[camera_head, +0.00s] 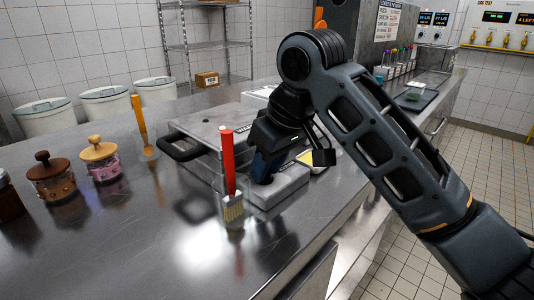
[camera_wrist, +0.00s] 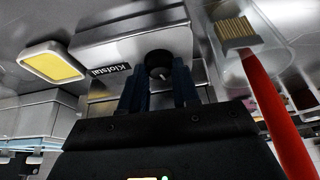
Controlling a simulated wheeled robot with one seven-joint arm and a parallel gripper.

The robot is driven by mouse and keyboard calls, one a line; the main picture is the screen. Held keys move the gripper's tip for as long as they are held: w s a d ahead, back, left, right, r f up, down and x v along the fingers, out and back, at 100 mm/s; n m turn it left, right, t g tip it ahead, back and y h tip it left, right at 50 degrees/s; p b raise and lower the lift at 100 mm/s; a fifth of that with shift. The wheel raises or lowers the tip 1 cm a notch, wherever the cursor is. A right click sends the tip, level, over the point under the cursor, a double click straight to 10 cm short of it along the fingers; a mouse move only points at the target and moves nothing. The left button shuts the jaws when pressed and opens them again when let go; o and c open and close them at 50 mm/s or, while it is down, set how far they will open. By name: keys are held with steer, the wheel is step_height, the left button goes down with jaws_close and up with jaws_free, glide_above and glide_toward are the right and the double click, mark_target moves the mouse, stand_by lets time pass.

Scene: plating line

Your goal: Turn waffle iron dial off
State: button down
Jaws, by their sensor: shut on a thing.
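The waffle iron (camera_head: 205,128) is a grey metal box with a black handle (camera_head: 180,152) at its left, standing on the steel counter. Its front panel (camera_wrist: 100,51), with a name label, shows in the wrist view. A round black dial (camera_wrist: 159,62) with a pale mark sits on that panel. My gripper (camera_wrist: 159,79) reaches the panel with its two dark blue fingers shut on the dial, one on each side. In the head view my gripper (camera_head: 264,165) is at the iron's front, and it mostly hides the dial there.
A red-handled brush (camera_head: 227,165) stands in a clear holder close to my gripper; its red handle (camera_wrist: 270,95) also shows in the wrist view. Lidded jars (camera_head: 100,158) and an orange-handled utensil (camera_head: 139,118) stand left.

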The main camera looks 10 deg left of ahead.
steer(key=n+g+p, duration=0.1)
steer(key=n+p, duration=0.3)
steer(key=shift+w+d+r+n+g+y, duration=0.1)
steer(key=shift+w+r+n+g+y, duration=0.1)
steer(key=shift+n+g+y, duration=0.15)
steer(key=n+g+p, duration=0.1)
steer(key=n, duration=0.1)
steer(key=n+g+p, duration=0.1)
steer(key=n, duration=0.1)
steer(key=shift+w+f+n, duration=0.1)
steer(key=shift+f+n, duration=0.1)
steer(key=shift+n, duration=0.05)
steer(key=c, duration=0.8)
jaws_free()
steer(key=shift+c, duration=0.2)
steer(key=v, duration=0.7)
steer(key=shift+d+r, duration=0.2)
steer(key=shift+r, duration=0.15)
